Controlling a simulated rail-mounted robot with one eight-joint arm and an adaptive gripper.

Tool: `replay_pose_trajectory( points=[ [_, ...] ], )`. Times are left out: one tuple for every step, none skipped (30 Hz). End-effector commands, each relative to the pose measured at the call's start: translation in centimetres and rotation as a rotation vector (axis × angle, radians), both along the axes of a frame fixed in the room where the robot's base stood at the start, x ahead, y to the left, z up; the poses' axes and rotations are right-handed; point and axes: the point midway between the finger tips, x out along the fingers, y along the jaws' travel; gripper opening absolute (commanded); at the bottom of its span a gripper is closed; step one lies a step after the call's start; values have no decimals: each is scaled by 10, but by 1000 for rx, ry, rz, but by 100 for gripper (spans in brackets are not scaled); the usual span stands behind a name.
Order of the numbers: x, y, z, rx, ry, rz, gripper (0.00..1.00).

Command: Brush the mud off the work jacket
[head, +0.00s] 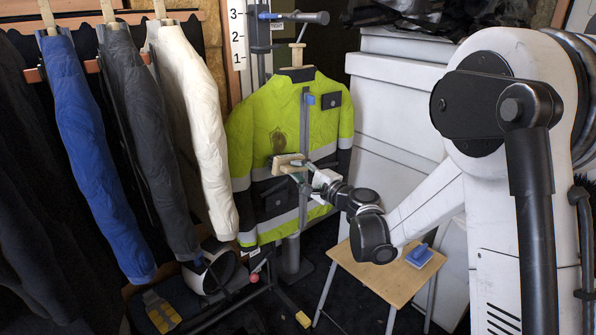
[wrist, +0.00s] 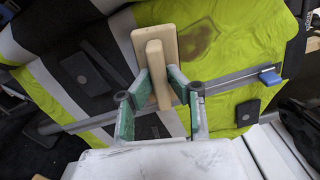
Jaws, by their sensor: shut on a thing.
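The work jacket (head: 326,118) is yellow-green with dark panels and grey reflective bands, hanging upright on a stand in the head view. A brown mud stain (head: 278,141) shows on its chest; in the wrist view the stain (wrist: 197,41) lies just right of the brush. My gripper (head: 305,172) is in front of the jacket, shut on the handle of a wooden brush (wrist: 155,52). In the wrist view the green-lined fingers (wrist: 158,92) are on both sides of the handle. The bristles are hidden, so I cannot tell whether the brush touches the jacket.
Blue, dark grey and white garments (head: 193,110) hang at the left. A small wooden table (head: 385,275) with a blue object (head: 419,255) stands at the lower right. White cabinets (head: 395,95) stand behind my arm. A white helmet (head: 212,269) sits low at left.

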Motion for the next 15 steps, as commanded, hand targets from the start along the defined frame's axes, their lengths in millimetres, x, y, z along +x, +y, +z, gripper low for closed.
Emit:
replay_pose_trajectory(
  points=[
    [1, 1, 0, 0, 0, 0, 0],
    [1, 1, 0, 0, 0, 0, 0],
    [2, 1, 0, 0, 0, 0, 0],
    [2, 2, 0, 0, 0, 0, 0],
    [2, 2, 0, 0, 0, 0, 0],
    [3, 3, 0, 0, 0, 0, 0],
    [3, 3, 0, 0, 0, 0, 0],
    [4, 3, 0, 0, 0, 0, 0],
    [4, 4, 0, 0, 0, 0, 0],
    [5, 4, 0, 0, 0, 0, 0],
    [5, 4, 0, 0, 0, 0, 0],
    [5, 5, 0, 0, 0, 0, 0],
    [6, 5, 0, 0, 0, 0, 0],
    [6, 6, 0, 0, 0, 0, 0],
    [7, 6, 0, 0, 0, 0, 0]
  ],
)
